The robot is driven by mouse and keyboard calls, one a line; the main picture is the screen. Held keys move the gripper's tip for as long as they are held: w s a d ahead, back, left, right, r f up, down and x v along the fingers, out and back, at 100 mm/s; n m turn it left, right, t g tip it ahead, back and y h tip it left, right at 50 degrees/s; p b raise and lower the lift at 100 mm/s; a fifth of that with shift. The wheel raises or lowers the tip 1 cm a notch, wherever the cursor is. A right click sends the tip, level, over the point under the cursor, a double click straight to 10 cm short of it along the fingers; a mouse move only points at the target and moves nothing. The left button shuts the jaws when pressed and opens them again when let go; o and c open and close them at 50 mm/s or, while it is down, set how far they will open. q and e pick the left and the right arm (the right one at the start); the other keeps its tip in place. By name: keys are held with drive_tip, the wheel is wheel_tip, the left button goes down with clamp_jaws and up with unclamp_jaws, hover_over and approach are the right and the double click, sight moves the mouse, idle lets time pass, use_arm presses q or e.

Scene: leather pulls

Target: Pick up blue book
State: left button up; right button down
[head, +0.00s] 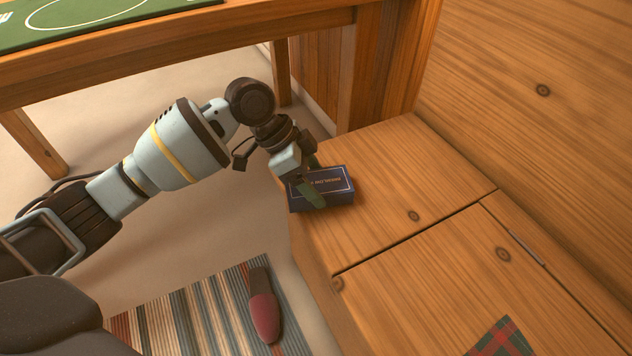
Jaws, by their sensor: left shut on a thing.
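The blue book (339,196) is a small dark blue block with a pale border and lettering on its top face. It is at the left edge of the wooden chest top. My left gripper (312,183) comes in from the left and is shut on the book, with one green-tipped finger across its near left part. I cannot tell whether the book rests on the wood or is slightly raised. My right gripper is not in view.
The wooden chest top (420,165) is clear to the right of the book. A plaid cloth (502,338) lies at the lower right. A table with a green mat (70,22) stands at the upper left. A red slipper (264,309) lies on a striped rug (190,318).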

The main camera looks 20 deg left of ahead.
sight(326, 187)
use_arm(q)
drive_tip(key=shift+r, duration=0.15)
